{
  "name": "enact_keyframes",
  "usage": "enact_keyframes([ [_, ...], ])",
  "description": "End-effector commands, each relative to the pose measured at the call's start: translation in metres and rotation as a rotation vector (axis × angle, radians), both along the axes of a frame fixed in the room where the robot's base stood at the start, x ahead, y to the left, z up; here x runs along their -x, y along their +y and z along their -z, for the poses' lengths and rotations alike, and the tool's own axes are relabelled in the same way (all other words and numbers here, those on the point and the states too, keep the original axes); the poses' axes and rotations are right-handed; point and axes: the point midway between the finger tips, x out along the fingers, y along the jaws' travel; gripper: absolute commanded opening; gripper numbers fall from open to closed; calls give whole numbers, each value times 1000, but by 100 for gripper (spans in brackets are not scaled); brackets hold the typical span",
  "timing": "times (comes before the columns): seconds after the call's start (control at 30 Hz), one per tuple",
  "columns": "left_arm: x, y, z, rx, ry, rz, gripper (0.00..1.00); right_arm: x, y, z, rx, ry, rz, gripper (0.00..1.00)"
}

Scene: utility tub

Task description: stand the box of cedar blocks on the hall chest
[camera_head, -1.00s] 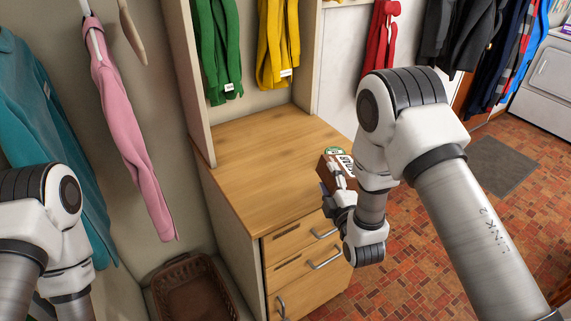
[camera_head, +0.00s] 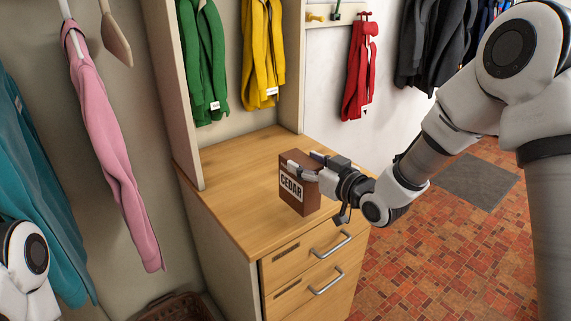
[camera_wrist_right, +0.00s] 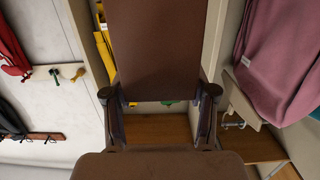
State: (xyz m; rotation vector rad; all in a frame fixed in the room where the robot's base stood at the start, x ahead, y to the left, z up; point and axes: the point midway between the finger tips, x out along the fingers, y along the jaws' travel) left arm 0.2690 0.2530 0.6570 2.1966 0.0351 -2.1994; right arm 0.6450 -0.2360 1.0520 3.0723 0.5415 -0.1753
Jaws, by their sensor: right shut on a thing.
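The box of cedar blocks (camera_head: 292,187) is a brown upright box with a white CEDAR label. My right gripper (camera_head: 308,168) is shut on its upper part, with the fingers coming in from the right. The box is upright over the front part of the hall chest's wooden top (camera_head: 235,168); I cannot tell whether its base touches the top. In the right wrist view the box (camera_wrist_right: 155,45) is a plain brown face between the two fingers (camera_wrist_right: 160,108). Part of my left arm shows at the lower left of the head view, but its gripper is out of frame.
The chest top is clear left of and behind the box. Green (camera_head: 200,65) and yellow (camera_head: 262,50) garments hang above it, between upright side panels. A pink garment (camera_head: 108,145) hangs at left. A wicker basket (camera_head: 175,308) is on the floor. Drawer handles (camera_head: 330,245) stick out in front.

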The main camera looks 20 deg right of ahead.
Motion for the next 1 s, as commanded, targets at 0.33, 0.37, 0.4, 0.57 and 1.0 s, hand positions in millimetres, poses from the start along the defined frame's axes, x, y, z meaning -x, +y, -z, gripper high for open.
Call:
enact_keyframes([
  [0.33, 0, 0, -16, 0, 0, 0, 0, -70, 24, 6, 2, -1, 1, 11],
  [0.37, 0, 0, -16, 0, 0, 0, 0, -73, 25, 6, 2, -1, 1, 11],
  [0.4, 0, 0, -16, 0, 0, 0, 0, -76, 26, 7, 2, -2, 1, 11],
  [0.57, 0, 0, -22, 0, 0, 0, 0, -77, 26, 30, 1, 4, 1, 11],
  [1.0, 0, 0, -22, 0, 0, 0, 0, -76, 26, 43, 1, 0, 1, 82],
])
